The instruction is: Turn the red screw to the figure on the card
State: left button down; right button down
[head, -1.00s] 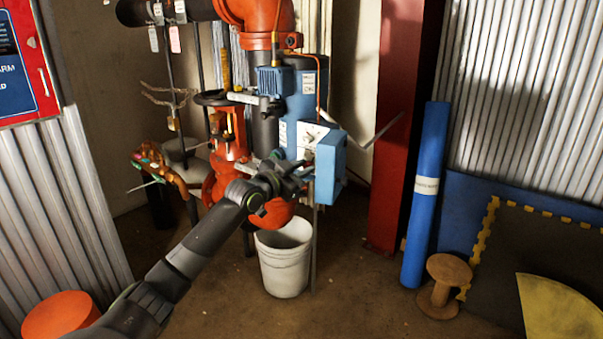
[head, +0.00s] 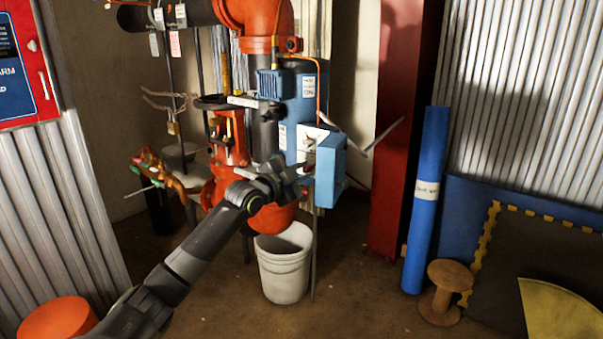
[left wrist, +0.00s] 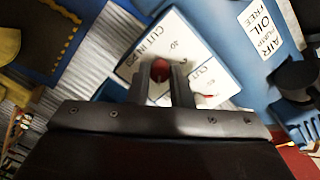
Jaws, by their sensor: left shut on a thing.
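The red screw (left wrist: 160,70) shows in the left wrist view on a white panel (left wrist: 150,48) printed with "CUT IN" and a scale figure that looks like 30. My left gripper (left wrist: 166,84) is shut on the red screw, with a dark finger on each side of it. In the head view my left gripper (head: 304,166) is at the white front (head: 308,138) of the blue unit, beside its open blue cover (head: 331,170). The screw is hidden there by the gripper. I cannot pick out a separate card with a readable figure. My right gripper is not in view.
A blue cylinder (head: 309,95) and orange pipework (head: 262,20) stand around the gripper. A white bucket (head: 285,265) stands on the floor below. A red column (head: 392,170) and a blue roll (head: 427,200) are to the right. Open floor lies in front.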

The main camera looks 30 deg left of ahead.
pick_arm(q)
jog(key=c, duration=1.3)
grip_release()
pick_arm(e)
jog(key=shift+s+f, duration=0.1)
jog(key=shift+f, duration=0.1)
pick_arm(q)
jog(key=s+a+p, duration=0.1)
jog(key=s+p, duration=0.5)
jog(key=s, duration=1.1)
jog(key=shift+s+a+r+p, duration=0.15)
jog(key=shift+a+r+p, duration=0.05)
jog(key=shift+a+p, duration=0.2)
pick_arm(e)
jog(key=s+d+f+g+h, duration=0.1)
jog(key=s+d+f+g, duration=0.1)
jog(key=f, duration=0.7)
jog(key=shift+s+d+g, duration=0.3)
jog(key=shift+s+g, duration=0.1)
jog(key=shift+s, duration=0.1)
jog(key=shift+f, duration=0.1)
